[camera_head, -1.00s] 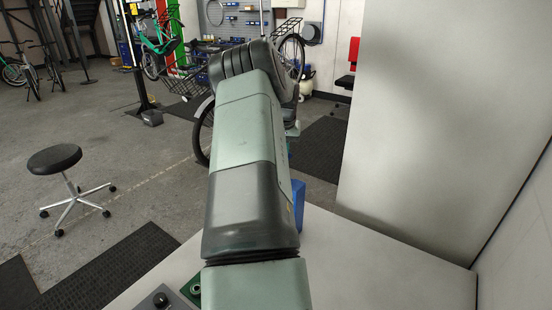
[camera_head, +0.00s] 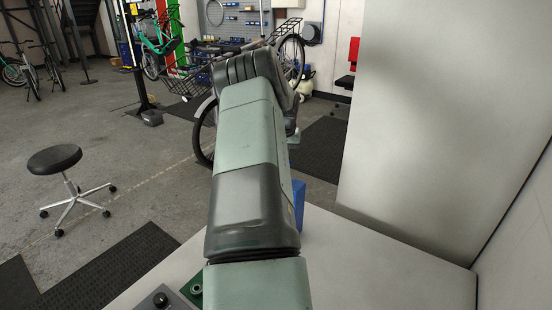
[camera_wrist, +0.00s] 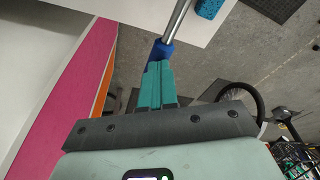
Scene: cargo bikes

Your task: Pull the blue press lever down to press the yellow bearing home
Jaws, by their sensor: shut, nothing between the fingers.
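In the wrist view, a bright metal rod with a blue grip, the blue press lever (camera_wrist: 162,48), runs from the top edge down to my gripper (camera_wrist: 157,66). My gripper's teal fingers are together, with their tips at the blue grip. They overlap it in the picture, and whether they touch it I cannot tell. Nothing shows between the fingers. In the head view my arm hides the gripper and lever. The yellow bearing and the press body are not visible in either view.
In the head view, a blue object (camera_head: 298,204) is partly hidden behind my arm on the pale worktop (camera_head: 365,270). A green fixture (camera_head: 196,289) and a black knob (camera_head: 160,299) sit at the front. A black stool (camera_head: 55,160) stands on the floor, left. A tall pale panel (camera_head: 430,130) stands right.

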